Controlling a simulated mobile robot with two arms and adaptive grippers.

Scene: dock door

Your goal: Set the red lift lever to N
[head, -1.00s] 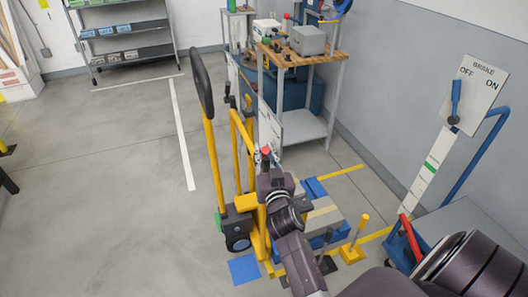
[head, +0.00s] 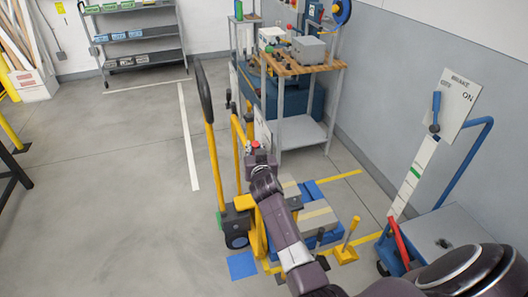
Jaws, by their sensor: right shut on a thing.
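The red lift lever shows only as a red knob (head: 255,144) at the tips of my right gripper (head: 257,151). My right gripper is shut on it, and its fingers and wrist hide the rest of the lever. The lever is beside the yellow frame of a hand truck (head: 210,165) with a tall black-gripped handle. Its position marks, including N, cannot be read from here. My left gripper is not in view.
A blue cart (head: 445,232) with a red bar (head: 399,243) stands at the right, by a brake board (head: 455,100). A yellow post (head: 350,235) stands near the loaded pallet. A workbench (head: 305,68) is behind.

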